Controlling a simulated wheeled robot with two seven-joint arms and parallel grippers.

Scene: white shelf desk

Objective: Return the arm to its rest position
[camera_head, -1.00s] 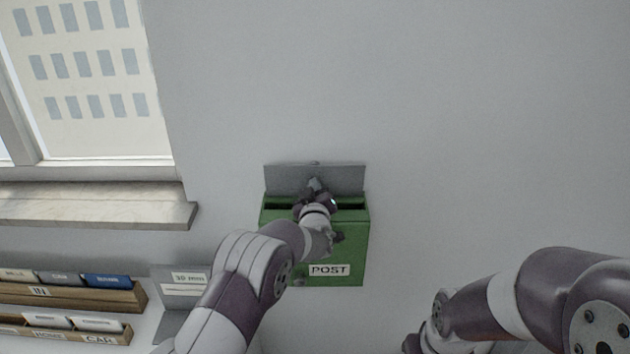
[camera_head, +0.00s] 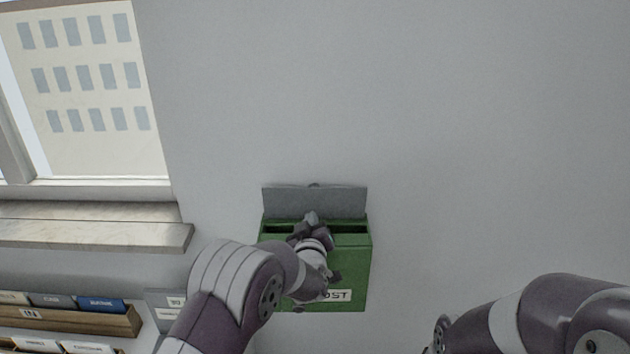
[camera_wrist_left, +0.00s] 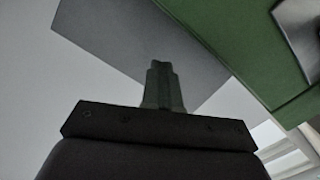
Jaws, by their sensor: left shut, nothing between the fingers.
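My left gripper (camera_head: 311,220) is shut and empty. In the head view it appears over the top of the green post box (camera_head: 350,262), in front of the slot and the raised grey lid (camera_head: 315,201). My left forearm and wrist hide part of the box and its POST label. In the left wrist view the shut fingers (camera_wrist_left: 161,85) show against the grey lid (camera_wrist_left: 150,40), with the green box (camera_wrist_left: 235,35) at the upper right. I cannot tell whether the fingers touch the box. My right arm enters at the lower right, and its gripper is out of view.
A letter rack (camera_head: 70,318) with several cards stands at the lower left, beside a small labelled sign (camera_head: 165,303). A window sill (camera_head: 95,232) juts out above the rack. The wall right of the box is clear.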

